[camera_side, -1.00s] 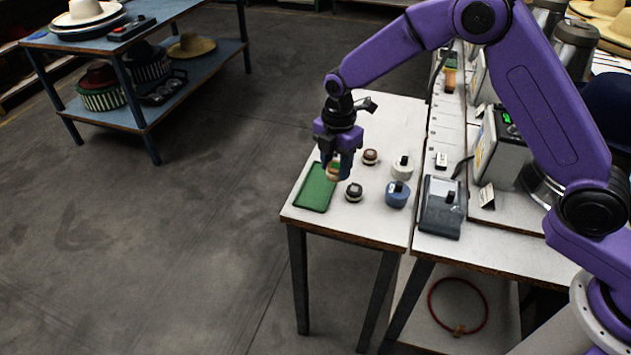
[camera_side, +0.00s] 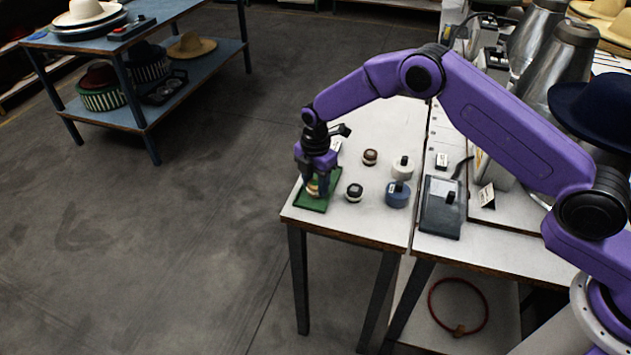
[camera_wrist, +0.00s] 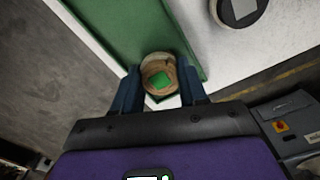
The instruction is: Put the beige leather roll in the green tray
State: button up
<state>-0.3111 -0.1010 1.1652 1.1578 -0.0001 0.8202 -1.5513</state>
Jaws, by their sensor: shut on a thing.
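My gripper (camera_side: 315,183) points down over the green tray (camera_side: 306,206) and is shut on the beige leather roll (camera_side: 312,188). In the wrist view the roll (camera_wrist: 158,72) sits between my two fingers, with a green patch on its round top. The tray (camera_wrist: 115,25) shows behind and to the left of it. The roll is low, inside the tray's outline in the side view. My fingers partly hide it, and I cannot tell whether it touches the tray floor.
A dark-topped roll (camera_side: 354,192) stands just right of the tray, and a brown-topped roll (camera_side: 370,157) is farther back. A white weight (camera_side: 402,168) and a blue weight (camera_side: 398,195) stand farther right. The table's left edge runs close beside the tray.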

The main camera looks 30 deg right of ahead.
aim_at(316, 183)
jog(key=shift+f, duration=0.15)
jog(key=o, duration=1.1)
notch_tip(316, 183, up, 12)
jog(key=shift+r, duration=0.1)
